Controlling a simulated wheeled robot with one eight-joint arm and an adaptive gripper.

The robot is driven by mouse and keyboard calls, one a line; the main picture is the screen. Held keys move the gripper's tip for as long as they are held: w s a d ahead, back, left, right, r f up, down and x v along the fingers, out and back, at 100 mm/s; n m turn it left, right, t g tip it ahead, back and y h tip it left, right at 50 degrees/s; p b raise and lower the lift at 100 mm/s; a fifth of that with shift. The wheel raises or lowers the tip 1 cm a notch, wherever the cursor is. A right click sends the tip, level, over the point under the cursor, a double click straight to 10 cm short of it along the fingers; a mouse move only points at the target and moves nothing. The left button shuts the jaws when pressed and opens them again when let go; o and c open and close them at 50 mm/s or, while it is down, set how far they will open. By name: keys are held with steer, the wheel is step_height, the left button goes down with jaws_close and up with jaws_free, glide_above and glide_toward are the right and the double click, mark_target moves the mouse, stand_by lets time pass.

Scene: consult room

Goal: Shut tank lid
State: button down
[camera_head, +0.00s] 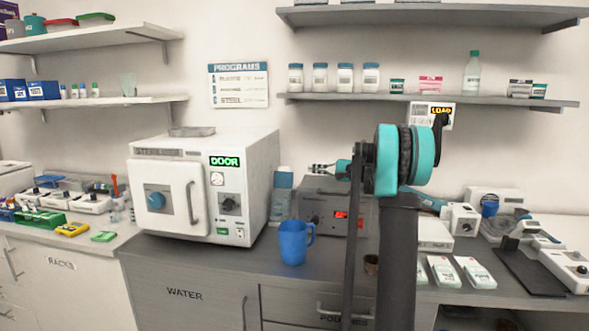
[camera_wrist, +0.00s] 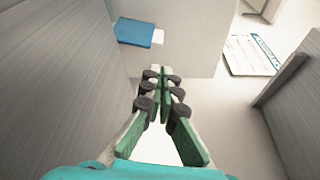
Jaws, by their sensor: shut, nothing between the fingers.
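The white sterilizer (camera_head: 195,190) stands on the counter with its front door shut and its green display reading DOOR. A flat grey piece (camera_head: 192,131) lies on its top toward the back; it may be the tank lid, but I cannot tell whether it is raised. My gripper (camera_head: 322,168) is right of the sterilizer, pointing left toward its side, apart from it and below its top. In the wrist view my gripper (camera_wrist: 161,75) is shut and empty, with the sterilizer's white side (camera_wrist: 180,35) ahead.
A blue mug (camera_head: 294,242) stands on the counter in front of a grey device (camera_head: 325,205) with a red display. A shelf (camera_head: 430,98) with jars is above; the wall holds a programs poster (camera_head: 238,86).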

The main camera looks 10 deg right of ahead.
mark_target(284, 168)
steer(key=x, duration=0.9)
steer(key=shift+w+a, duration=0.15)
steer(key=shift+a, duration=0.1)
steer(key=shift+s+a+r, duration=0.1)
steer(key=shift+s+a, duration=0.1)
steer(key=shift+s, duration=0.4)
steer(key=shift+s+a+r, duration=0.15)
steer(key=shift+s+a, duration=0.05)
steer(key=shift+s, duration=0.4)
steer(key=shift+s+a+f, duration=0.15)
steer(key=shift+s+a, duration=0.1)
steer(key=shift+s, duration=0.55)
steer(key=shift+s+a+f, duration=0.1)
steer(key=shift+s+a, duration=0.15)
steer(key=shift+s, duration=0.55)
